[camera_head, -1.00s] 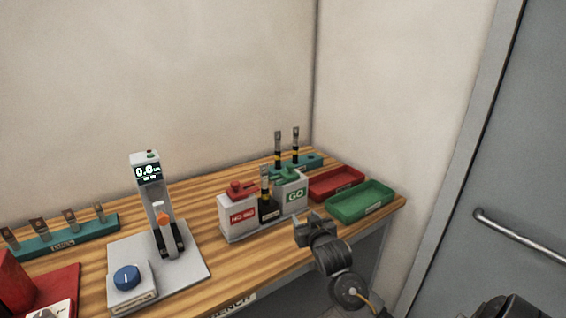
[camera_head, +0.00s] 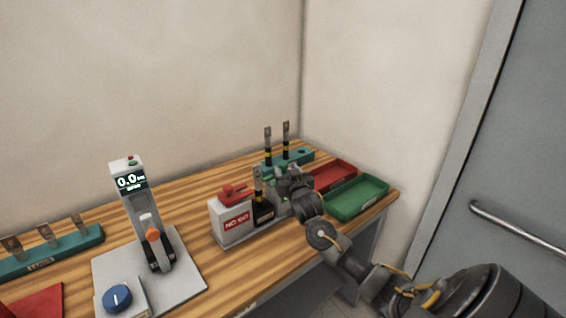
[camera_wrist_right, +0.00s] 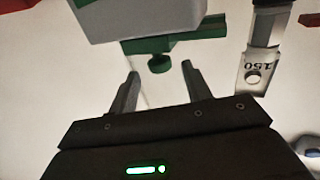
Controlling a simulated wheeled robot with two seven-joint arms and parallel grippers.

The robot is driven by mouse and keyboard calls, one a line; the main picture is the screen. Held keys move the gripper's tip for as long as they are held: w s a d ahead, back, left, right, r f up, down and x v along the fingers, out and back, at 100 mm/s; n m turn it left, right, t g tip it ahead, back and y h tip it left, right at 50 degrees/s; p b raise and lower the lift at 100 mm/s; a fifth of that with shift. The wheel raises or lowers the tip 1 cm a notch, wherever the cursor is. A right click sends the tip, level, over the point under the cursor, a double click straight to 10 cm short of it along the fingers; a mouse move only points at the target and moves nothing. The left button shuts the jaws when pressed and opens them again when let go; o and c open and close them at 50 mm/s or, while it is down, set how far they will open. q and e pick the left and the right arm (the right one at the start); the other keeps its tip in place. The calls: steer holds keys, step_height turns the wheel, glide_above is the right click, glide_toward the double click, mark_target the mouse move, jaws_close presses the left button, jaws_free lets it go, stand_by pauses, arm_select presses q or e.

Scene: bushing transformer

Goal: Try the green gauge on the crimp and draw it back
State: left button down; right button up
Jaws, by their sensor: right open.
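The green gauge (camera_wrist_right: 150,45) shows in the right wrist view, with a round knob, just beyond my right fingertips. My right gripper (camera_wrist_right: 160,78) is open, and nothing is between its fingers. In the head view my right gripper (camera_head: 287,180) is over the GO block and hides most of it and the gauge. A crimped lug (camera_head: 258,182) with a black and yellow sleeve stands upright in a black holder (camera_head: 263,212) beside the GO block. A lug marked 150 (camera_wrist_right: 254,72) shows at the right in the wrist view. My left gripper is out of view.
The red gauge (camera_head: 234,191) sits on the NO GO block (camera_head: 232,220). Two lugs stand in a teal rack (camera_head: 297,159) behind. A red tray (camera_head: 332,175) and a green tray (camera_head: 358,198) are at the right. A press with a display (camera_head: 130,182) stands left.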

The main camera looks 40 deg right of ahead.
mark_target(285, 167)
steer(key=shift+p+x, duration=0.4)
steer(key=shift+x, duration=1.65)
steer(key=shift+a, duration=0.1)
jaws_close()
